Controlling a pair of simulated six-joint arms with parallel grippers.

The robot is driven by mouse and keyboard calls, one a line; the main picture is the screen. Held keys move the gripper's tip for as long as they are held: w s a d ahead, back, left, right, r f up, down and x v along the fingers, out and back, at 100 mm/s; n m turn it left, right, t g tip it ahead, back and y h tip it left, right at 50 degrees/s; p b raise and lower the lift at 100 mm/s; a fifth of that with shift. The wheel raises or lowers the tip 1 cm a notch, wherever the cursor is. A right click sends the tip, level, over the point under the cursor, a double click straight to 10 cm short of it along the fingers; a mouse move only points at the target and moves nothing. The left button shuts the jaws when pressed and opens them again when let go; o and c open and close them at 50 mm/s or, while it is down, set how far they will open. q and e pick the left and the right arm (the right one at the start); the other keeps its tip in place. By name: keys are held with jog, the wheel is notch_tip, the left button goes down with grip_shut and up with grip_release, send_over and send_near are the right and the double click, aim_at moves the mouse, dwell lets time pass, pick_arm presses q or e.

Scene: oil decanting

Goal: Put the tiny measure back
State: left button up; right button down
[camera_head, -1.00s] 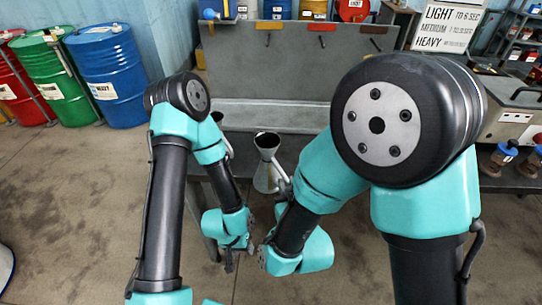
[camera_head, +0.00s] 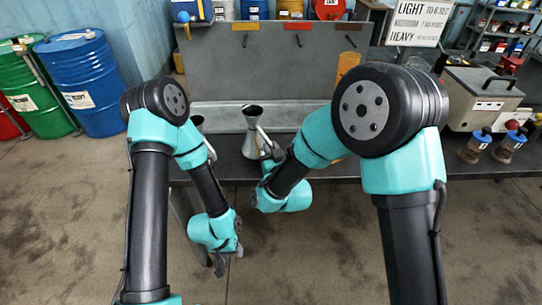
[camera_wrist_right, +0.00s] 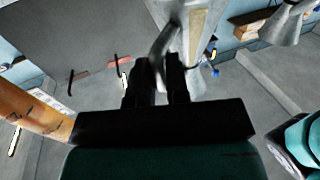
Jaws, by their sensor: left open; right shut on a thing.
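A grey metal measure (camera_head: 252,132) with a flared mouth, narrow neck and wide base looks upright at the bench in the head view. My right gripper (camera_head: 267,155) is beside it on its right, partly hidden by my arm. In the right wrist view my right gripper (camera_wrist_right: 160,75) is shut on the handle of this measure (camera_wrist_right: 195,30). I cannot tell whether its base touches the bench. My left gripper (camera_head: 220,266) is open and empty, low in front of the bench. A second grey vessel (camera_head: 197,122) is mostly hidden behind my left arm.
An orange cylinder (camera_head: 347,64) stands behind my right arm. A boxy machine (camera_head: 484,98) and brown bottles (camera_head: 510,145) are at the right. Drums (camera_head: 84,78) stand at the left.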

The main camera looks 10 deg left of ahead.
jog(key=shift+w, duration=0.1)
jog(key=shift+w+a, duration=0.1)
jog(key=shift+w, duration=0.25)
jog(key=shift+f, duration=1.8)
jog(key=c, duration=1.1)
grip_release()
jog(key=shift+f, duration=0.15)
jog(key=v, duration=1.2)
jog(key=shift+r, duration=0.2)
